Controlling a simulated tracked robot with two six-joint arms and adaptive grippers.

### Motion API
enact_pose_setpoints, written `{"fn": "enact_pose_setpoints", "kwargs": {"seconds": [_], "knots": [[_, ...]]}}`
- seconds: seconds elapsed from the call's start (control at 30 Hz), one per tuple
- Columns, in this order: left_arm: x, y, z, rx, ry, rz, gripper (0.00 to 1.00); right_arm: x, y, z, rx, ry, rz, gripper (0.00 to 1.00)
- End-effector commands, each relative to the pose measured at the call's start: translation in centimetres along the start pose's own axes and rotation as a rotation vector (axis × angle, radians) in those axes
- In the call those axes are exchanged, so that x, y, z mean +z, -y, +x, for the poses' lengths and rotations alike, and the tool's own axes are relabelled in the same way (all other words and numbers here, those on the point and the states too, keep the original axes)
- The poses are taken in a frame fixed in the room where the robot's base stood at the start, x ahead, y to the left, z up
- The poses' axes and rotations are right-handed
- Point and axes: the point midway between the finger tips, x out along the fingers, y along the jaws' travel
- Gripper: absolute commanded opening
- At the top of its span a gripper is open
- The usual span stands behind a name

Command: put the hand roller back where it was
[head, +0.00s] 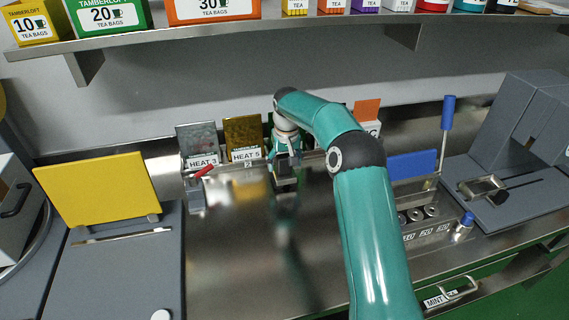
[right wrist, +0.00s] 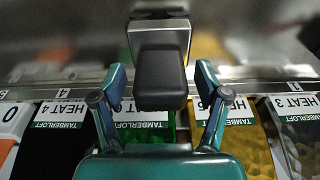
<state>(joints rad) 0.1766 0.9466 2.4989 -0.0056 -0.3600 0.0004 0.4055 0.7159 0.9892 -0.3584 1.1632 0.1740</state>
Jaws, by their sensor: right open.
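My right gripper (head: 285,163) is at the rack of foil pouches at the back of the steel counter. In the right wrist view its two fingers (right wrist: 160,76) are open, one on each side of a dark rounded block with a grey metal head (right wrist: 160,38). Gaps show between the fingers and the block. This piece looks like the hand roller, but I cannot be sure. In the head view its lower part (head: 286,184) shows just under the gripper, at the front of the rack; the rest is hidden. My left gripper is not in view.
Pouches marked HEAT 5 (head: 244,139) and HEAT 3 (head: 198,145) stand left of my arm. A red-handled piece (head: 204,171) is in front of them. A yellow panel (head: 97,187) stands left, a blue-handled tool (head: 447,113) right. The counter's middle is clear.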

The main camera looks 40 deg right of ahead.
Motion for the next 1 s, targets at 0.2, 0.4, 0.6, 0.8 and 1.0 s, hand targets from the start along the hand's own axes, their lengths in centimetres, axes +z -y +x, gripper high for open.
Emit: {"fn": "enact_pose_setpoints", "kwargs": {"seconds": [0.2,0.4,0.6,0.8,1.0], "knots": [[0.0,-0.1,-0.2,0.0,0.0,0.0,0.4,-0.3,0.1,-3.0,-0.001,-0.007,0.0,0.74],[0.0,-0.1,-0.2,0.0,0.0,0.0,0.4,-0.3,0.1,-7.3,-0.001,-0.008,-0.001,0.74],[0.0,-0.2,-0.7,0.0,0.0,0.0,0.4,-0.3,0.1,-11.1,-0.001,-0.006,-0.001,0.74],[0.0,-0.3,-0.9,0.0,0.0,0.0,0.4,-0.2,0.1,-12.8,0.0,-0.004,-0.001,0.74],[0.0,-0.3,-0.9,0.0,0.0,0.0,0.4,-0.2,0.1,-13.0,0.0,-0.002,-0.002,0.74]]}}
